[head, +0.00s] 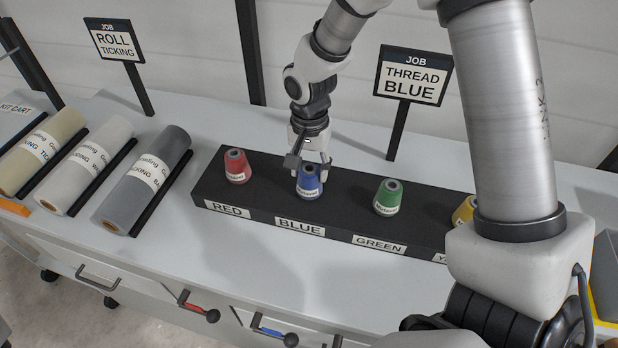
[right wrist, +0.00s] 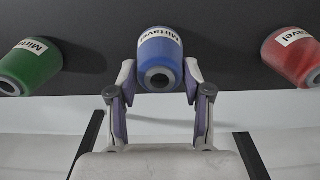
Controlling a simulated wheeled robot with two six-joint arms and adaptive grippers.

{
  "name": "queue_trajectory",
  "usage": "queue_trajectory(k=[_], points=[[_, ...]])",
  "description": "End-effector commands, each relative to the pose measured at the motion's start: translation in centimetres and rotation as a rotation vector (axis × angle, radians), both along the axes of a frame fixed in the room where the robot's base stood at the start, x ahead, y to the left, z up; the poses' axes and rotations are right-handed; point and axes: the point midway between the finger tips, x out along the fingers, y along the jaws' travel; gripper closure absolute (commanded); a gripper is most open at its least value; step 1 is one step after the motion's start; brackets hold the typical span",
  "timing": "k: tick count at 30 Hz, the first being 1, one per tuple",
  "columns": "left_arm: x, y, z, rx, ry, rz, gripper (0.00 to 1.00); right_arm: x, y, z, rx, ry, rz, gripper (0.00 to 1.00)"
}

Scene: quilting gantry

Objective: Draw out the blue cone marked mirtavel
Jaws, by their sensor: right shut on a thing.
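The blue cone (head: 309,182) stands on the black rack (head: 270,205), above the label BLUE. In the right wrist view the blue cone (right wrist: 160,58) shows the word Mirtavel on its white label. My right gripper (head: 310,165) reaches down to it from behind. In the right wrist view its two fingers (right wrist: 160,85) are closed on both sides of the cone. The cone looks upright; whether its base touches the rack is hard to tell. My left gripper is not in view.
A red cone (head: 237,166) and a green cone (head: 388,197) stand on either side, with a yellow cone (head: 464,211) partly hidden by my arm. A THREAD BLUE sign (head: 413,77) stands behind. Fabric rolls (head: 147,180) lie at left. The bench front (head: 300,270) is clear.

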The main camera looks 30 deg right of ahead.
Motion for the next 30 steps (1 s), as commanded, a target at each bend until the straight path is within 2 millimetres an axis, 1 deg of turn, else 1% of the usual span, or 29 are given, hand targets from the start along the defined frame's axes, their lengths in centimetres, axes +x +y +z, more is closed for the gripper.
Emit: queue_trajectory(k=[3,30], points=[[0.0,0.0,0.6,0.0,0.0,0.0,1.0,0.0,0.0,0.7,0.001,-0.001,0.0,0.92],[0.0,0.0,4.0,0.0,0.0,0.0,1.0,0.0,0.0,4.5,0.0,0.0,0.0,0.92]])
